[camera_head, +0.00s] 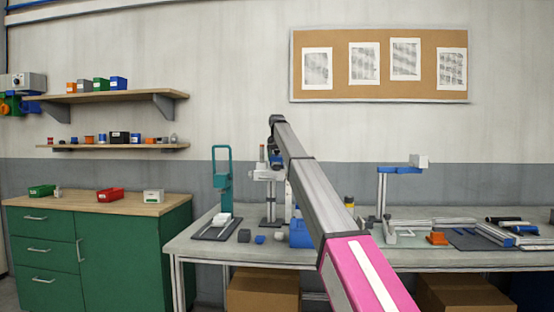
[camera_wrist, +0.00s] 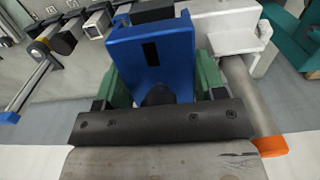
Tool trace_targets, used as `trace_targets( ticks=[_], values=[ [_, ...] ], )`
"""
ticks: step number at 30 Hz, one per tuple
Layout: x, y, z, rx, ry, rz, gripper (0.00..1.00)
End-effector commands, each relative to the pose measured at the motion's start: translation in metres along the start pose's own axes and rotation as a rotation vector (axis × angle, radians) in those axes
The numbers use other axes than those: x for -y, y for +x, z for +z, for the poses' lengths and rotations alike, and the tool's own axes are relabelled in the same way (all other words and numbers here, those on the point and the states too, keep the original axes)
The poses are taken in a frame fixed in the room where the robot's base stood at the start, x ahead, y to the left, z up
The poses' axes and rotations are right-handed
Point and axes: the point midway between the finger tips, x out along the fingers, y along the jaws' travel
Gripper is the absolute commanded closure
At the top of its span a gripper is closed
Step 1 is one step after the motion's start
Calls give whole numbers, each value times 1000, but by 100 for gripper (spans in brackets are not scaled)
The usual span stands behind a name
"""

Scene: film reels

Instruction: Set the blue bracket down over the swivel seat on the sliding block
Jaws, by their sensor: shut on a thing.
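The blue bracket (camera_wrist: 150,50) is held between the green fingers of my gripper (camera_wrist: 160,88), a dark slot in its face. In the head view a small blue patch, apparently the bracket (camera_head: 276,160), shows below my wrist beside a white block (camera_head: 264,173) on a grey post. The wrist view shows this white block (camera_wrist: 232,32) close to the bracket's right, with a grey rod ending in orange. I cannot tell whether bracket and block touch. The swivel seat cannot be made out; bracket or arm may hide it.
A teal frame (camera_head: 222,180) stands left of the post. A blue bin (camera_head: 301,234) and small dark blocks lie in front on the grey bench (camera_head: 215,249). A second stand with a blue arm (camera_head: 395,170) is to the right.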

Motion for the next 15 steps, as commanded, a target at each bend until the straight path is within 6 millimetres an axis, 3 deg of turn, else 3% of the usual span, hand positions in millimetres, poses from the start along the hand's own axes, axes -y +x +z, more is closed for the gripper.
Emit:
trace_targets(
  ticks=[15],
  values=[
    [0,3,0,0,0,0,79]
  ],
)
